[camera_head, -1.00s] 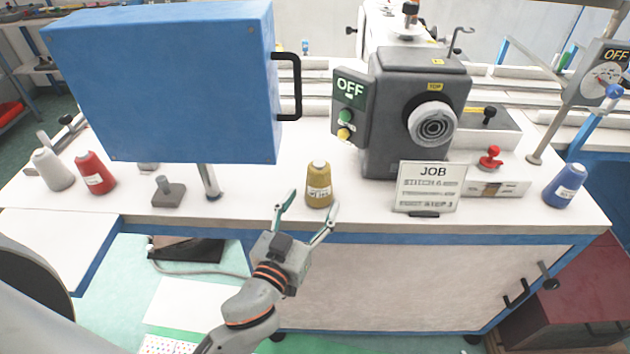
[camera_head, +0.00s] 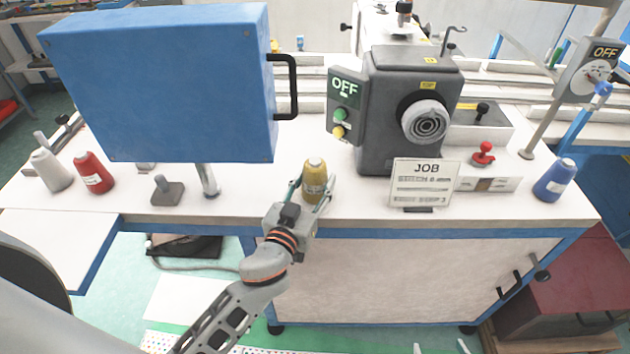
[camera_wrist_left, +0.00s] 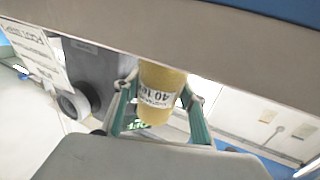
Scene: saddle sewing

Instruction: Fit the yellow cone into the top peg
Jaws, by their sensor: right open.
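The yellow cone (camera_head: 315,180) stands upright on the white worktop, near its front edge and left of the grey machine. My left gripper (camera_head: 310,193) is at the cone, one finger on each side. In the left wrist view the cone (camera_wrist_left: 160,90) with its white label shows between the green fingers; whether both touch it I cannot tell. Two pale tips at the bottom edge of the head view look like my right gripper (camera_head: 441,348), apart and empty, mostly cut off. I cannot make out which part is the top peg; the grey machine (camera_head: 385,130) carries small yellow labels.
A large blue box (camera_head: 160,85) with a black handle overhangs the left worktop. A JOB sign (camera_head: 424,183) stands right of the yellow cone. White (camera_head: 50,171), red (camera_head: 94,173) and blue (camera_head: 555,180) cones stand further out. A grey block (camera_head: 167,191) sits under the box.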

